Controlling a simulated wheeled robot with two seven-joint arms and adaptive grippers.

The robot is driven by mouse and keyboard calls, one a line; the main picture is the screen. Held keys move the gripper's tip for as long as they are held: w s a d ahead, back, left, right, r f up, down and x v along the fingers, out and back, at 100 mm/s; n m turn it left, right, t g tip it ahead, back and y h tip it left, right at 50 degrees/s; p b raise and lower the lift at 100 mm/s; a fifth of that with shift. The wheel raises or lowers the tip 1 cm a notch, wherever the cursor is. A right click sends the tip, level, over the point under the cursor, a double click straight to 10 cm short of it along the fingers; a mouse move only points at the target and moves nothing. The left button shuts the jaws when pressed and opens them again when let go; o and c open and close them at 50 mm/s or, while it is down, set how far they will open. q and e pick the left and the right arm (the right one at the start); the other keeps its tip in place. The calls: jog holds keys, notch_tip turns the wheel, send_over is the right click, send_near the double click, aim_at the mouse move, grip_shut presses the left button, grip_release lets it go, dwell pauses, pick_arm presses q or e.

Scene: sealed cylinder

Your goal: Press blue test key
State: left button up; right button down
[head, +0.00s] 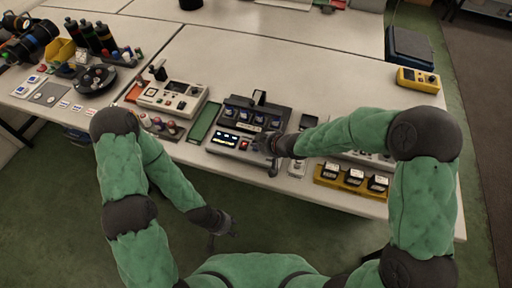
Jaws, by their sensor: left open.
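I cannot clearly make out a blue key; the panel's right end is covered by my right gripper. My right gripper (268,147) is over that end of the panel, just right of the red key. Its fingers are too small and dark to tell open from shut. My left gripper (229,226) hangs open and empty below the table's front edge, over the green floor.
A beige meter (171,97) and a green tray (204,122) stand left of the tester. A yellow rack (351,179) with black blocks stands to the right along the front edge. A yellow handheld device (418,80) lies farther right. The table behind the tester is mostly clear.

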jog(key=shift+f, duration=0.15)
jog(key=shift+f, duration=0.25)
jog(key=shift+f+b, duration=0.35)
jog(key=shift+b, duration=0.15)
dwell(0.4)
dwell(0.4)
jog(key=shift+r+p, duration=0.8)
jog(key=shift+p, duration=0.05)
notch_tip(320, 180, up, 5)
jog(key=p, duration=0.5)
